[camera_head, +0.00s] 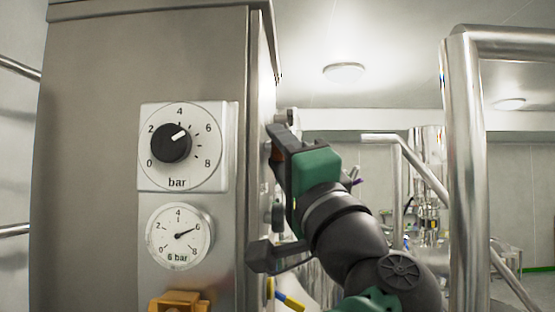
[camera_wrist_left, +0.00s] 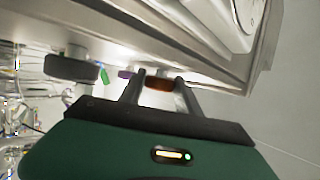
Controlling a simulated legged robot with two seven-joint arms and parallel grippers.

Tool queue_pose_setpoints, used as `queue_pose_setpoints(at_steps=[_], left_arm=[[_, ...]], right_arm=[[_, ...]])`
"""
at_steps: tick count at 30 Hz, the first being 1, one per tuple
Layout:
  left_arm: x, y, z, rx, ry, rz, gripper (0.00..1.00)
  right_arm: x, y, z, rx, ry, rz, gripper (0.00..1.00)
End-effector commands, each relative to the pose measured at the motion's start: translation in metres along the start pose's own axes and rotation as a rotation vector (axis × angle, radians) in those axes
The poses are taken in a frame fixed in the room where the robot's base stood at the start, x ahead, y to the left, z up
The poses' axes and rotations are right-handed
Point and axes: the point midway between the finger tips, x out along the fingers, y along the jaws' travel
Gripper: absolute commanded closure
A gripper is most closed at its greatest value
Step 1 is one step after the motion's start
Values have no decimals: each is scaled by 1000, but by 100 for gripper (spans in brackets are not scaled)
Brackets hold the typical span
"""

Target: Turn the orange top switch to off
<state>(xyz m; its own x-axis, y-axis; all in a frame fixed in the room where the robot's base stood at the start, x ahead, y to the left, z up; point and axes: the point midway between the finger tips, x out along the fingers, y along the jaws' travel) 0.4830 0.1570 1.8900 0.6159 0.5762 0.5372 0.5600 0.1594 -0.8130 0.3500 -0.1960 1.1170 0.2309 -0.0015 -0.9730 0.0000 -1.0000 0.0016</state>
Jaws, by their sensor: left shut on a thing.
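The orange top switch (camera_wrist_left: 158,85) is on the side face of the steel cabinet (camera_head: 100,150). In the left wrist view it shows as a dark orange knob between the two fingers. My left gripper (camera_head: 274,143) is at the cabinet's right side face, high up, level with the large dial. It is shut on the orange switch, one finger on each side; it also shows in the left wrist view (camera_wrist_left: 159,79). In the head view the fingers and gripper body mostly hide the switch, so its turned position cannot be read. My right gripper is not in view.
The cabinet front carries a black-knob dial (camera_head: 171,143), a pressure gauge (camera_head: 179,236) and a yellow-orange part (camera_head: 178,302) below. A dark handle-like block (camera_head: 263,257) juts out under my gripper. A thick steel pipe frame (camera_head: 463,170) stands to the right.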

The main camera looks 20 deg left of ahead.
Motion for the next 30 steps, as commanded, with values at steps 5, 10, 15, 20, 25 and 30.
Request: queue_pose_setpoints(at_steps=[5,10,15,20,25,30], left_arm=[[-1,2,-2,2,5,4,100],[0,1,-2,2,4,3,41],[0,0,-1,1,2,2,39],[-2,0,0,0,1,1,39],[-29,6,0,-3,4,3,39],[-79,9,-2,-1,6,3,39]], right_arm=[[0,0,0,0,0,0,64],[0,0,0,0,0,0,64],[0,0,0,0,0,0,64],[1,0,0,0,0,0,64],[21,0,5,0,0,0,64],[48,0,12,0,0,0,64]])
